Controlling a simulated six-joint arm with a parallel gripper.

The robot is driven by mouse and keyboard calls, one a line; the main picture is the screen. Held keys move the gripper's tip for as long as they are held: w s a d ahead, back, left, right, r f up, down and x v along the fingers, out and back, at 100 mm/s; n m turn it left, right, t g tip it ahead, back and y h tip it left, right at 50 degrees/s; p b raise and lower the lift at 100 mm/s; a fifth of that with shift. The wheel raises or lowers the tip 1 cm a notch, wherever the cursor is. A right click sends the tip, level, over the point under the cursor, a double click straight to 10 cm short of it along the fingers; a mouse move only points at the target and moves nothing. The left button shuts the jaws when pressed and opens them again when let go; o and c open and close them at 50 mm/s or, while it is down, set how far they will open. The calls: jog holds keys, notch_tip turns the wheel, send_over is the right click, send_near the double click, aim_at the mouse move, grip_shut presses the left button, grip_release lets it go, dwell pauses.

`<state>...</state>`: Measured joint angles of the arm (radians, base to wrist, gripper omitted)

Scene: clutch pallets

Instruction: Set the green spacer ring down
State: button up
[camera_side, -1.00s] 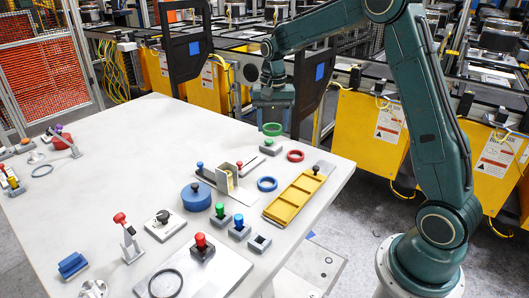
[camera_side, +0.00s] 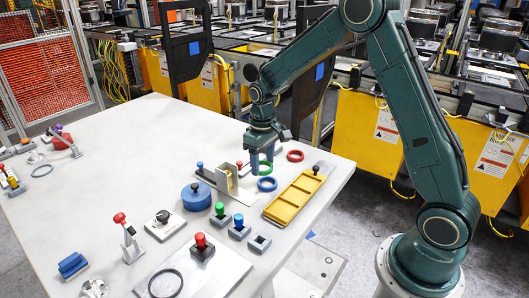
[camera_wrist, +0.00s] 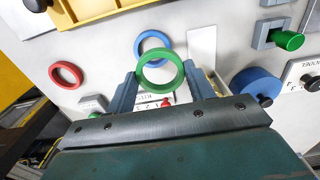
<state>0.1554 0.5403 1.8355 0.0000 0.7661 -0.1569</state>
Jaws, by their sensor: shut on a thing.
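The green spacer ring (camera_side: 265,171) is between the fingertips of my gripper (camera_side: 263,165), low over the table just behind the blue ring (camera_side: 267,190). In the wrist view my gripper (camera_wrist: 161,73) is shut on the green ring (camera_wrist: 160,89), one finger at each side. There the green ring partly covers the blue ring (camera_wrist: 153,34). I cannot tell exactly how far the green ring is from the tabletop.
A red ring (camera_side: 296,161) lies to the right. A yellow tray (camera_side: 290,205) is at front right. The table's left middle (camera_side: 90,175) is mostly bare.

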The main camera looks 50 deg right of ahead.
jog(key=r+m, duration=0.1)
notch_tip(320, 180, up, 13)
jog(key=m, duration=1.5)
send_over(278, 170)
jog(key=shift+d, duration=0.1)
jog(key=shift+f, duration=0.15)
notch_tip(278, 170, down, 19)
jog(key=shift+f, duration=0.2)
jog(key=shift+f, duration=0.2)
jog(key=o, duration=0.9)
jog(key=shift+o, duration=0.2)
